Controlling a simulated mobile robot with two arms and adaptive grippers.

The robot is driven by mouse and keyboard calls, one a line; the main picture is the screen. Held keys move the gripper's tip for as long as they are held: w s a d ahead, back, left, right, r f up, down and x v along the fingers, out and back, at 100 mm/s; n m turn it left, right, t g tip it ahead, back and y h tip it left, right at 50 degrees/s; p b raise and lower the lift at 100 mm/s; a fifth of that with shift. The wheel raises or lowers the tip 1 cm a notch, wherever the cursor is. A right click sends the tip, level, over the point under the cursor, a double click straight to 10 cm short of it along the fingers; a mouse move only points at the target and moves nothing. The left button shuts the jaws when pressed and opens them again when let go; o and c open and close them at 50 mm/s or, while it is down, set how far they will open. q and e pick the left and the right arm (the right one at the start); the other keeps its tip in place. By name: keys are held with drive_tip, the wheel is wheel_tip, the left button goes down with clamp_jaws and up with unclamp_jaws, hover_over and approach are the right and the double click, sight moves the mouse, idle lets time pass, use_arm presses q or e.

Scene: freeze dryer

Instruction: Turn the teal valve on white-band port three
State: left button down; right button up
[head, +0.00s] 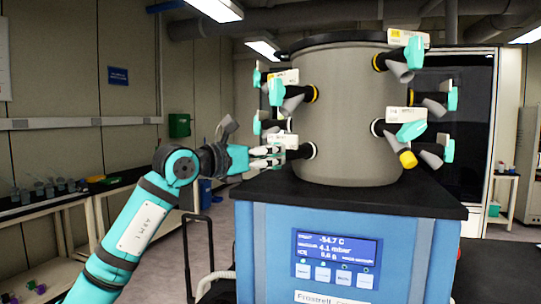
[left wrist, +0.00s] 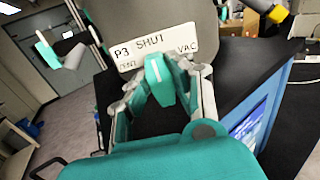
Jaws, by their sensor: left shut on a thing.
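The teal valve (left wrist: 158,80) sits in the middle of the left wrist view, between the fingers of my left gripper (left wrist: 160,92). Behind it is a white label (left wrist: 150,50) reading P3, SHUT and VAC, with smaller lettering at its lower left. In the head view my left gripper (head: 277,151) is at the lower left port (head: 300,151) of the grey drum (head: 345,120), shut on that valve. The fingers hide most of the valve there, and a pale band shows where the port meets the drum. My right gripper is not in view.
Other ports with teal valves surround the drum, including an upper left one (head: 276,92) with a yellow band and a front right one (head: 410,131). The drum stands on a black top (head: 340,196) over a blue cabinet (head: 350,225) with a lit display (head: 336,250).

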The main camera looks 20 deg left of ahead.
use_arm(q)
drive_tip(key=c, duration=1.2)
unclamp_jaws()
drive_tip(key=v, duration=1.2)
